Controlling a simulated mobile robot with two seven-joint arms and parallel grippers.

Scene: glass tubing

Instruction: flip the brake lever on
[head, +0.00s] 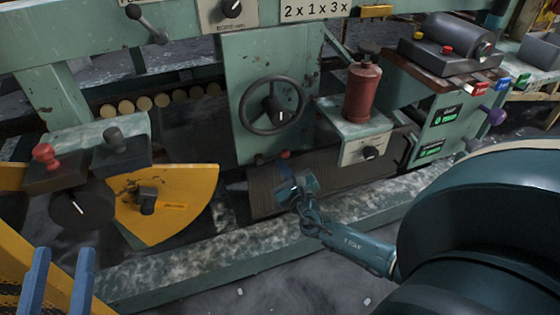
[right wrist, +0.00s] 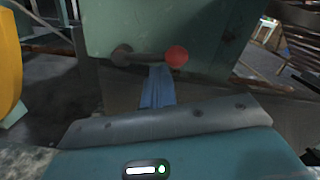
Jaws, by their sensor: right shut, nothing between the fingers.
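The lever with a red ball knob (right wrist: 176,56), which I take for the brake lever, lies roughly level in the right wrist view, its dark pivot to the left. In the head view its red knob (head: 285,155) shows low on the green machine, below the handwheel. My right gripper (head: 298,180) is just below and in front of the lever. In the right wrist view its blue fingers (right wrist: 158,72) are shut and empty, just under the lever bar near the knob; I cannot tell whether they touch it. My left gripper (head: 62,252) is open and empty at the lower left.
A black handwheel (head: 273,105) is above the lever. A red canister (head: 362,92) stands on a ledge to its right. A yellow sector plate (head: 190,205) and another red-knobbed control (head: 43,155) are at left. A pale green beam (head: 225,258) runs along the front.

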